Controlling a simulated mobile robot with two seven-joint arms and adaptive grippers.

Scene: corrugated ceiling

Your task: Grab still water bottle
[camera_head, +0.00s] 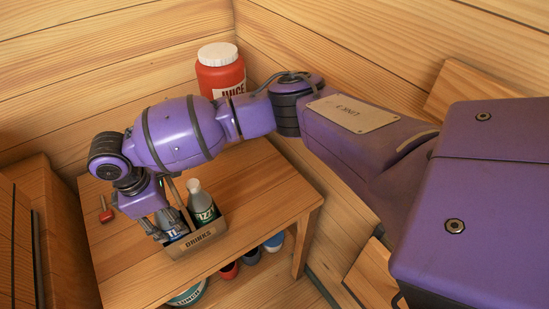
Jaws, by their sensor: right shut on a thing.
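A small wooden carrier marked DRINKS (199,240) stands on the wooden table and holds two bottles. The bottle on the left (174,226) has a dark blue label, only partly readable, and is partly hidden by my right gripper. The bottle on the right (203,207) has a pale cap and a dark label ending in what looks like "ZZ". My right gripper (162,230) comes down at the carrier's left end and is shut on the left bottle, which still sits in the carrier. My left gripper is out of view.
The wooden table (262,187) has free room right of the carrier. A red juice jar with a white lid (221,76) stands behind my right arm. A small red object (105,211) lies at the table's left. Several containers, one blue (274,242), sit below the tabletop.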

